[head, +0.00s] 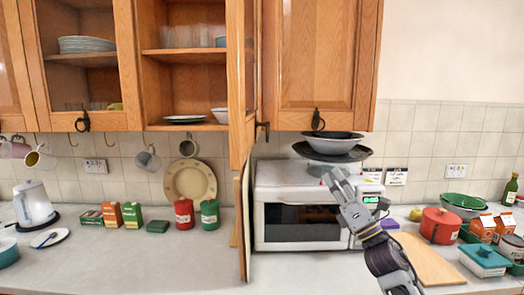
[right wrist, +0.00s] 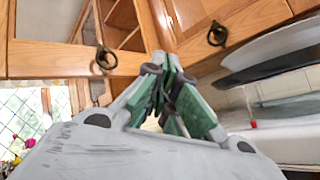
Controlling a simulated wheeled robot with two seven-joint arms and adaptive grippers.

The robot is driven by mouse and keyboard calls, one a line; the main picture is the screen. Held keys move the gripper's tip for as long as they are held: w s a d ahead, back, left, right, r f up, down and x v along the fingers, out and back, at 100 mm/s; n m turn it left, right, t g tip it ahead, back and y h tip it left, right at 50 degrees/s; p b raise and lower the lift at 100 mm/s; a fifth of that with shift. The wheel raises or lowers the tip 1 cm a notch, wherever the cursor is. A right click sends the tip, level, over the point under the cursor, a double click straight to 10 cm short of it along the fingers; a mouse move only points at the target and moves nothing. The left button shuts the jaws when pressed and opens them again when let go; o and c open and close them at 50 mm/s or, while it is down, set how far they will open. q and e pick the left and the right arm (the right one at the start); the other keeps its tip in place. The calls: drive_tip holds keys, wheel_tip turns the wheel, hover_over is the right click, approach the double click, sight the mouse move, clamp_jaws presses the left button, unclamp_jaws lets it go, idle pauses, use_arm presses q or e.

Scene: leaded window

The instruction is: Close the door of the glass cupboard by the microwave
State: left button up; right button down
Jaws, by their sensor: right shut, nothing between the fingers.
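The door (head: 240,85) of the glass cupboard stands open in the head view, swung out toward me and seen nearly edge-on, with a dark ring handle (head: 263,131). The open cupboard (head: 185,86) behind it shows glasses on the upper shelf and a plate and bowl below. The white microwave (head: 268,212) stands on the counter to the right of the door. My right gripper (head: 331,178) is in front of the microwave, right of the door and apart from it. In the right wrist view its green-padded fingers (right wrist: 172,95) are together and empty. My left gripper is not in view.
A dark plate with bowls (head: 333,147) sits above the microwave. A closed wooden cupboard door (head: 310,55) is over it. An upright board (head: 245,225) stands left of the microwave. A red pot (head: 440,225) and a chopping board (head: 430,262) are on the right.

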sight(248, 149)
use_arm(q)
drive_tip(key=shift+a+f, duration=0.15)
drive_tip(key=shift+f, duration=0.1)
use_arm(e)
drive_tip(key=s+a+r+n+g+y, duration=0.2)
drive_tip(key=s+r+n+g, duration=0.3)
drive_tip(key=n+g, duration=0.5)
drive_tip(key=s+a+r+n+g+y, duration=0.2)
drive_tip(key=n+g, duration=0.9)
drive_tip(key=n, duration=1.4)
drive_tip(key=s+a+r, duration=0.2)
drive_tip(key=s+r, duration=0.1)
drive_tip(key=shift+s+r+n, duration=0.4)
drive_tip(key=shift+a, duration=0.15)
